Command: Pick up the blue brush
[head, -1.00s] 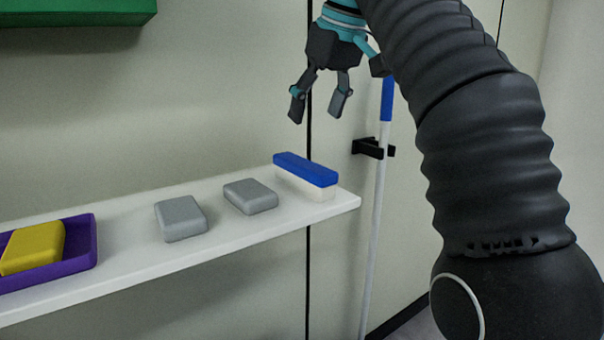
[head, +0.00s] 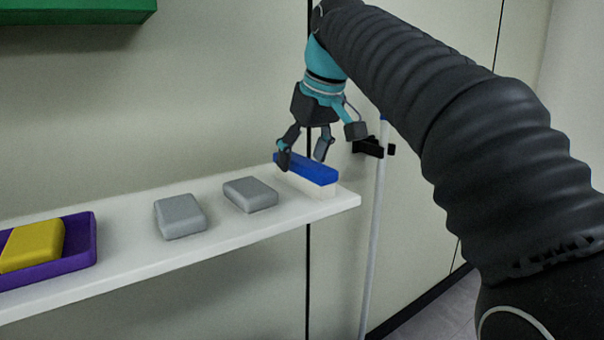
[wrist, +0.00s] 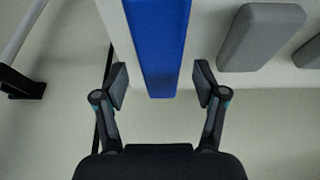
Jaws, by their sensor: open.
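The blue brush (head: 316,169) lies at the right end of the white shelf, its blue back upward and its pale bristle side (head: 308,184) down on the shelf. My gripper (head: 303,163) is open, pointing down at the brush, with its fingertips at about the height of the blue back. In the wrist view the blue brush (wrist: 158,45) runs between the two open fingers of my gripper (wrist: 160,85), with a gap on both sides. In the head view one finger partly covers the brush's left end.
Two grey blocks (head: 180,216) (head: 250,194) lie on the white shelf (head: 228,232) left of the brush. A purple tray (head: 83,245) holds a yellow block (head: 32,245). A white pole (head: 377,215) in a black holder (head: 368,147) stands right of the shelf.

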